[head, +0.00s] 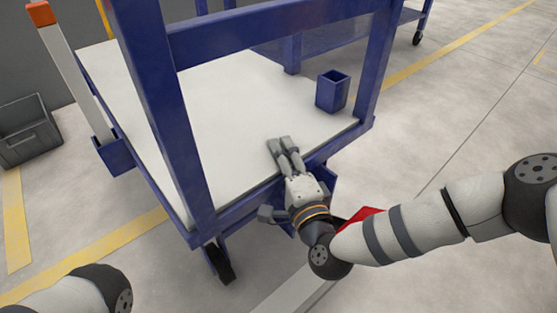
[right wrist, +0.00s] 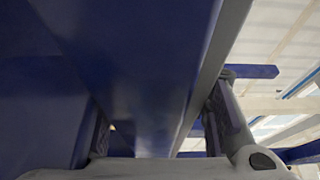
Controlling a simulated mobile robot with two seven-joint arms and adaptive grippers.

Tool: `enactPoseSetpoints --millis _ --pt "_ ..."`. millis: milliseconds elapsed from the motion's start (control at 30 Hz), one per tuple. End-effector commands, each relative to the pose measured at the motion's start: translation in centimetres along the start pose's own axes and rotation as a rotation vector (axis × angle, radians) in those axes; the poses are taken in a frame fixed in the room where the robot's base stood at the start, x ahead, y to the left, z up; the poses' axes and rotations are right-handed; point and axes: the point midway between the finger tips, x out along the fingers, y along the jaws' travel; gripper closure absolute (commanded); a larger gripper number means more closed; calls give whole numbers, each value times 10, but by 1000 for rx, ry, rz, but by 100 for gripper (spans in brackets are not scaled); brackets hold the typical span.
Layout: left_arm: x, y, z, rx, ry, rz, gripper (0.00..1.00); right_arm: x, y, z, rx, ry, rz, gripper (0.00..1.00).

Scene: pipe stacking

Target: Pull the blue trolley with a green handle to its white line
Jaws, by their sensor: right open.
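The blue trolley (head: 262,31) has a white deck (head: 222,95), blue posts and dark castors, and fills the upper middle of the head view. No green handle shows in either view. My right gripper (head: 284,150) is at the trolley's near edge, with its grey fingers over the deck. In the right wrist view a wide blue bar (right wrist: 142,75) of the trolley runs between the open fingers; contact cannot be told. A pale strip (head: 292,288) lies on the floor below the trolley. My left gripper is out of view.
A white post with an orange top (head: 72,72) stands at the trolley's left corner. A grey crate (head: 28,130) is on the floor at left. Something red (head: 358,214) shows behind my right arm. Floor at right is clear.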

Motion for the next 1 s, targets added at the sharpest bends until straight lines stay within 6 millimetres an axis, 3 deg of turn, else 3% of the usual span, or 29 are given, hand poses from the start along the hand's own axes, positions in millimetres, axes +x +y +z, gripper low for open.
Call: enactPoseSetpoints --millis 100,433,800,1000 --pt "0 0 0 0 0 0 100 1 -2 -5 -5 9 -6 35" --pt "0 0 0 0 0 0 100 -4 0 -1 -3 0 -1 35" --pt "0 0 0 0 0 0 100 -62 1 -3 -3 3 0 35" --pt "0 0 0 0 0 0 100 -78 0 -4 -4 6 -2 35"
